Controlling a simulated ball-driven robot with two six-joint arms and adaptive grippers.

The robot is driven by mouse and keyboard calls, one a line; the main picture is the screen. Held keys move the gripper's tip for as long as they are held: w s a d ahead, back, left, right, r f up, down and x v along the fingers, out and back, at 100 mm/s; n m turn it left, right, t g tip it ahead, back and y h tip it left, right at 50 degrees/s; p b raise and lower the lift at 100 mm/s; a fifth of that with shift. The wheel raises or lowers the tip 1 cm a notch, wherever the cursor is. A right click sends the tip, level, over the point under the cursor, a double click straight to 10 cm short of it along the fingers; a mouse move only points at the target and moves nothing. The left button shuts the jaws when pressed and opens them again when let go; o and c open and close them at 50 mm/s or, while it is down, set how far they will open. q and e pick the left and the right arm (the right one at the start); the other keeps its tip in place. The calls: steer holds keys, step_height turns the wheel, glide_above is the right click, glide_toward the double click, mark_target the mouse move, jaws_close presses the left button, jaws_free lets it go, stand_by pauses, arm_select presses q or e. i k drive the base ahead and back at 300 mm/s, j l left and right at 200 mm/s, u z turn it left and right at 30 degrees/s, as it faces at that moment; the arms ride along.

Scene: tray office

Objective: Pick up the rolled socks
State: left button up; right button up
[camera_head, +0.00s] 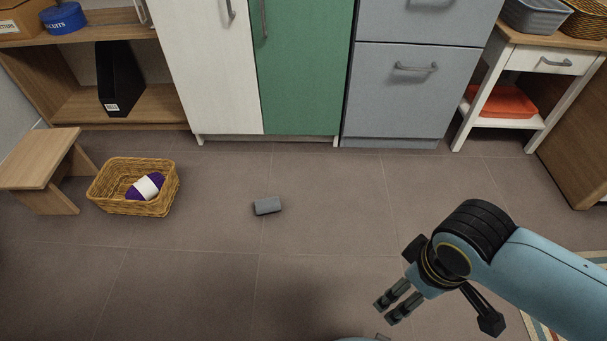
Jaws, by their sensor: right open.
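A small grey bundle (267,206), which looks like the rolled socks, lies by itself on the tiled floor near the middle of the view. My right gripper (386,312) is at the lower right, its two fingers apart and pointing down and left. It is empty and well apart from the grey bundle, to the right of it and nearer to me. My left gripper is not in view.
A wicker basket (105,196) holding a purple roll with a white band (148,186) stands at the left, beside a wooden stool (38,160). Cabinets and drawers (410,95) line the back. The floor around the bundle is clear. A striped rug (540,330) shows at lower right.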

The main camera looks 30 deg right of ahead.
mark_target(263, 207)
steer(key=z, duration=0.65)
steer(key=i+j, duration=0.25)
steer(key=i, duration=0.25)
steer(key=i+j, duration=0.3)
steer(key=i, duration=0.2)
